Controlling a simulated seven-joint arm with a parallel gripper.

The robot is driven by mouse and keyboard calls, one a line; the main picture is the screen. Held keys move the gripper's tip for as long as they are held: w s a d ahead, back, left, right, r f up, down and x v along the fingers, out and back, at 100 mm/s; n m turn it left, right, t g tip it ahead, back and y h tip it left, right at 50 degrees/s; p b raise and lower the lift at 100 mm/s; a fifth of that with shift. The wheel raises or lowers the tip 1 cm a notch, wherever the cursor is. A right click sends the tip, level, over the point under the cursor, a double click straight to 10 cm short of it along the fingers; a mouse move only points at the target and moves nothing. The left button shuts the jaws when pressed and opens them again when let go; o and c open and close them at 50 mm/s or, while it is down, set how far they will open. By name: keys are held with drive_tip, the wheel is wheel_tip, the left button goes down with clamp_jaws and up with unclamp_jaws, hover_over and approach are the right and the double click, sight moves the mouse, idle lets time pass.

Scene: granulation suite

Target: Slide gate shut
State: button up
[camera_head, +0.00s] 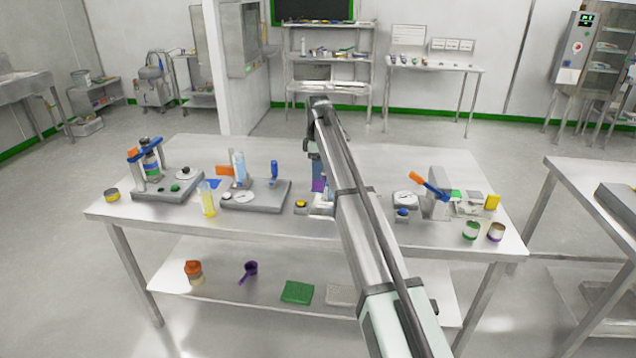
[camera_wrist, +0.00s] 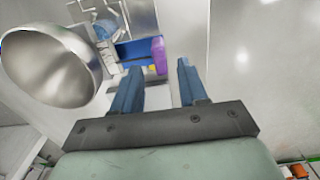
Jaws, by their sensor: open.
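In the wrist view a purple block (camera_wrist: 158,48) sits at the right end of a blue bar (camera_wrist: 136,48). These look like the slide gate and its handle, though I cannot tell for sure. A shiny round metal hopper or bowl (camera_wrist: 48,68) is at the left. My gripper (camera_wrist: 157,72) is open, its two blue-grey fingers apart with nothing held between them. The purple block lies beyond the fingertips, in line with the gap. In the head view the purple part (camera_head: 319,185) shows beside my arm, which hides most of the device.
On the steel table (camera_head: 255,225), a weighing unit (camera_head: 262,194) and a yellow cylinder (camera_head: 208,199) stand left of my arm. A dial (camera_head: 404,199) and an orange-and-blue lever (camera_head: 430,185) are right.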

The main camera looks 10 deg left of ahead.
sight(318, 184)
drive_tip(key=shift+f, duration=2.65)
drive_tip(key=shift+c, duration=0.3)
clamp_jaws()
